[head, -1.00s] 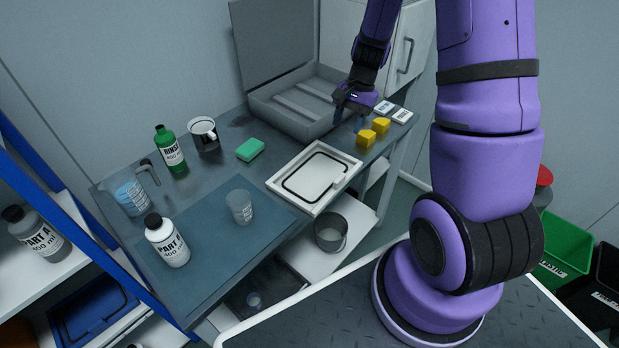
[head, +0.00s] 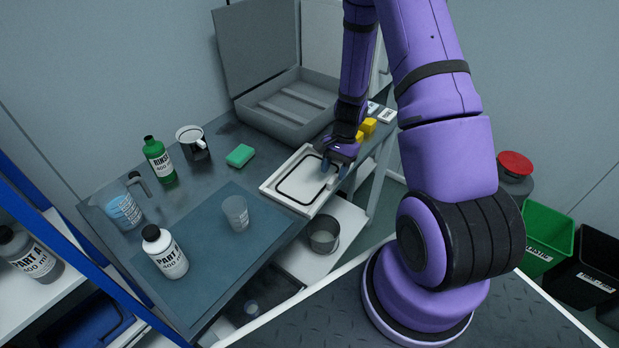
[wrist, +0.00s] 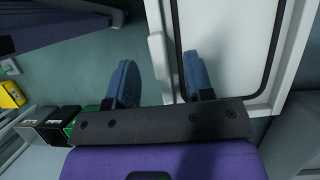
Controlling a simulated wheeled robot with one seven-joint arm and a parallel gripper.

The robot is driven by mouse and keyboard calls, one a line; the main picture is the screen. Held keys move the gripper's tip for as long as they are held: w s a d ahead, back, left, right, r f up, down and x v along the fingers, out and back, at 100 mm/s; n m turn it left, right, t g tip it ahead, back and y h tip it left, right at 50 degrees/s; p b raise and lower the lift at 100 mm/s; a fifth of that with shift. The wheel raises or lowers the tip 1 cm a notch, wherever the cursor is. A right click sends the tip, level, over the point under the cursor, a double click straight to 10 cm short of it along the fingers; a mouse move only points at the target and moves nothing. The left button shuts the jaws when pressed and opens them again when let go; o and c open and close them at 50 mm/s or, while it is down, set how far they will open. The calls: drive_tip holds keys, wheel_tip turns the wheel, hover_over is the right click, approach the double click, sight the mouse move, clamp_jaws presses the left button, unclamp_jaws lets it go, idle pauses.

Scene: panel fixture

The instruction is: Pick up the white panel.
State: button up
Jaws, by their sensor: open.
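The white panel (head: 287,190) lies flat at the table's right front edge, with a black loop line on its face and a small white raised block near its right side. In the wrist view the panel (wrist: 225,50) fills the upper right, and its white block (wrist: 157,55) stands at its left edge. My gripper (head: 335,172) is open above the panel's right end. In the wrist view the block is ahead of and between the two blue fingers of my gripper (wrist: 160,82). Nothing is held. I cannot tell whether a fingertip touches the panel.
An open grey case (head: 290,105) stands behind the panel. Yellow blocks (head: 368,127) sit just behind my gripper. A grey bucket (head: 323,235) is on the shelf below.

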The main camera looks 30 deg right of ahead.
sight(333, 178)
drive_tip(key=x, duration=0.5)
drive_tip(key=shift+d, duration=0.2)
clamp_jaws()
